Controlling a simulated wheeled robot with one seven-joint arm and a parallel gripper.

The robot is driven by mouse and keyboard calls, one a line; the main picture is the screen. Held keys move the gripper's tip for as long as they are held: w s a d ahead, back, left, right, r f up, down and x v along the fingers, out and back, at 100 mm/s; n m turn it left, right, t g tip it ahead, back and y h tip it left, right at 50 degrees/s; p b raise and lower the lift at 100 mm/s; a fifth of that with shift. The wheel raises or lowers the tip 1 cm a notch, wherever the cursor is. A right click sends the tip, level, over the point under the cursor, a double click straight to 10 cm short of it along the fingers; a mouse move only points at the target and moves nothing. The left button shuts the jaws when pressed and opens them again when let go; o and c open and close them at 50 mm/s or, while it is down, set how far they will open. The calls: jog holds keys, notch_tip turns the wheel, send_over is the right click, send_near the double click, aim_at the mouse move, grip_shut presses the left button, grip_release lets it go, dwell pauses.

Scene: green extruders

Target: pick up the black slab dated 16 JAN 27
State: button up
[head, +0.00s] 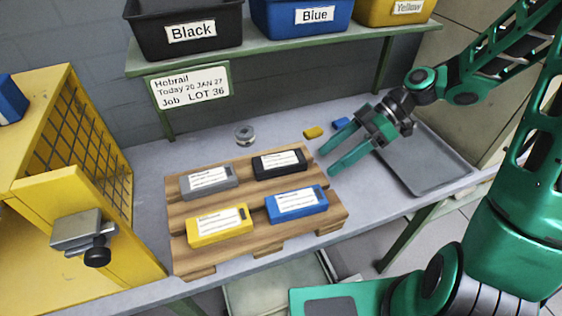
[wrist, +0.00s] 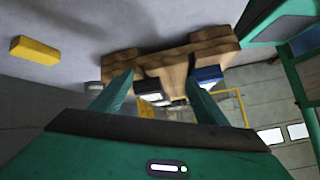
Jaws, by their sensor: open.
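A black slab (head: 279,163) with a white label lies on the wooden pallet (head: 248,199), at its far right. The label print is too small to read, so its date cannot be told. A grey slab (head: 208,182) lies far left, a yellow slab (head: 220,225) near left and a blue slab (head: 296,204) near right. My gripper (head: 332,162) is open and empty, right of the pallet and apart from the slabs. In the wrist view my gripper (wrist: 158,92) points toward the pallet (wrist: 212,46), and a dark slab (wrist: 150,88) with a white label shows between its fingers.
Black (head: 187,30), blue (head: 301,15) and yellow (head: 395,10) bins stand on the shelf above. A grey tray (head: 425,160) lies right. A small yellow block (head: 313,132), a small blue block (head: 341,123) and a round metal piece (head: 245,134) lie behind. A yellow cage (head: 75,190) stands left.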

aim_at(282, 158)
jog(key=a+r+n+y, duration=0.1)
jog(key=w+a+r+n+y, duration=0.1)
jog(key=a+n+y, duration=0.1)
jog(key=a, duration=0.1)
jog(key=shift+w+r+n, duration=0.4)
jog(key=shift+g+y, duration=0.3)
jog(key=x, duration=0.4)
jog(key=shift+a+f, duration=0.1)
jog(key=shift+a, duration=0.2)
jog(key=shift+w+f+x, duration=0.1)
jog(key=shift+w+x, duration=0.05)
jog(key=shift+x, duration=1.35)
jog(key=shift+w+f+x, duration=0.15)
jog(key=shift+w+x, duration=0.05)
jog(key=shift+x, duration=1.25)
jog(key=c, duration=1.5)
jog(key=shift+o, duration=0.2)
jog(key=shift+r, duration=0.1)
